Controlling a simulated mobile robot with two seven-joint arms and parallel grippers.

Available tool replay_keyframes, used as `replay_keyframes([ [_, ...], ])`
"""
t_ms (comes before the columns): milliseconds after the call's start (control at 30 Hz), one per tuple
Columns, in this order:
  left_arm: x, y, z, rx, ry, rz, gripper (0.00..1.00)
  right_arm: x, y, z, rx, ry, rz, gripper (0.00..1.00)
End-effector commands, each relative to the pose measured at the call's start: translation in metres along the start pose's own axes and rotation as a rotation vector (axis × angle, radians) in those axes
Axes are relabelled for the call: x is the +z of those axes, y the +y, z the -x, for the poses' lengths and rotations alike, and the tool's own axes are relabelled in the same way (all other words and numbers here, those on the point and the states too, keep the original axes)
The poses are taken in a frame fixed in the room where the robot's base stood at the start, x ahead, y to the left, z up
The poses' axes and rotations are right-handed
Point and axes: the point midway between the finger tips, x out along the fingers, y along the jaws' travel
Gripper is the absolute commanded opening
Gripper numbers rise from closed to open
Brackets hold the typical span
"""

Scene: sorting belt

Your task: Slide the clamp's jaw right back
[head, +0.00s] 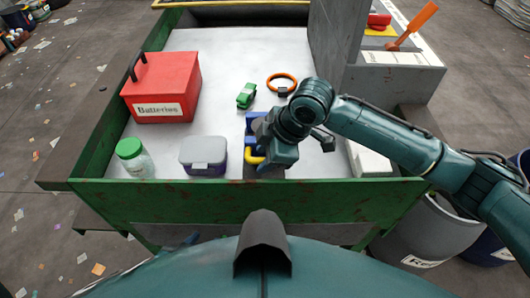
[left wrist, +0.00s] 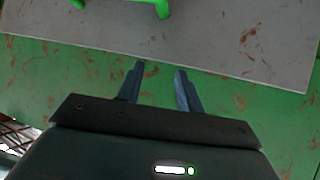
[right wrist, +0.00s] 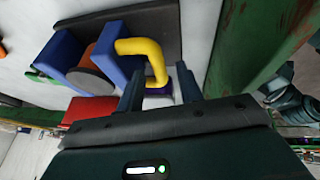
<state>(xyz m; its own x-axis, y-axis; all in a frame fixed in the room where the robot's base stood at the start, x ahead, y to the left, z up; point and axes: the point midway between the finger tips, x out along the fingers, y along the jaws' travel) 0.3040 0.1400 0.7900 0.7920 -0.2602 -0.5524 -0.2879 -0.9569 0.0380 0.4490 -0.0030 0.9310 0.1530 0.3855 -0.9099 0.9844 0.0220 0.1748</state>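The clamp (head: 252,124) sits on the white belt surface near the front. It has blue jaw blocks and a bent yellow handle (head: 254,158). In the right wrist view the clamp's blue blocks (right wrist: 68,58) stand on a dark base, with a brown round piece between them. The yellow handle (right wrist: 150,50) bends down towards my right gripper (right wrist: 159,88). That gripper is open; the handle's lower end shows just beyond and between its fingertips. Contact cannot be told. In the head view my right arm hides part of the clamp. My left gripper (left wrist: 160,78) is open and empty, facing a green panel.
A red batteries box (head: 163,88), a green-lidded jar (head: 134,157), a grey-lidded box (head: 204,154), a green toy car (head: 246,95) and an orange ring (head: 282,80) lie around the clamp. The green front wall (head: 250,205) edges the belt.

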Motion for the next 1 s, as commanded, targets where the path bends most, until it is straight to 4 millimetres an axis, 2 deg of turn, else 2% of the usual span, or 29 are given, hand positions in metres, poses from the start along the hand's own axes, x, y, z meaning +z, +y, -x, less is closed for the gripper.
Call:
replay_keyframes([
  [167, -0.0001, -0.0003, -0.0001, -0.001, 0.0, 0.0, 0.36, -0.0001, -0.0001, 0.0, 0.0, 0.0, 0.0, 0.36],
  [600, -0.0004, -0.0005, -0.0001, -0.001, 0.001, 0.0, 0.36, 0.0, 0.0, 0.0005, 0.0, 0.0, 0.0, 0.0],
  [1000, -0.0012, -0.0005, 0.0002, -0.001, 0.002, 0.0, 0.36, 0.0, -0.0001, 0.0007, 0.0, 0.0, 0.0, 0.0],
])
